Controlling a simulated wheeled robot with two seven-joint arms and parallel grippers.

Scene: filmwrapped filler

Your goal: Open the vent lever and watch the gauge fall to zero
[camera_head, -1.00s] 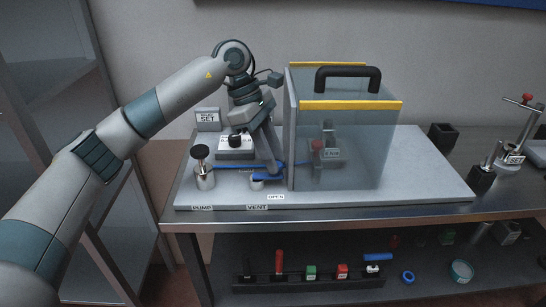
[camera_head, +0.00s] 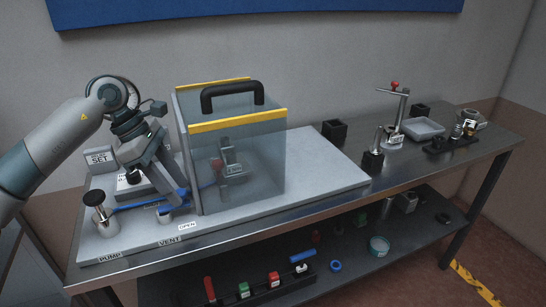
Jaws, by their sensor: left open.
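The blue vent lever (camera_head: 166,210) sits on a small metal post behind the VENT label (camera_head: 170,240), with the OPEN label (camera_head: 187,225) to its right. My left gripper (camera_head: 176,192) is open, its fingers pointing down at the lever; I cannot tell whether they touch it. The fingers partly cover the lever, so its exact angle is unclear. A white instrument box (camera_head: 130,184) stands behind, partly hidden by my arm. It may carry the gauge, but no needle or reading is legible. My right gripper is out of view.
A clear chamber (camera_head: 245,170) with yellow edges and a black handle stands close right of my left gripper. The pump knob (camera_head: 95,200) is at left. A stand with a red knob (camera_head: 395,115) and a tray (camera_head: 422,128) are at far right. The board's right part is clear.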

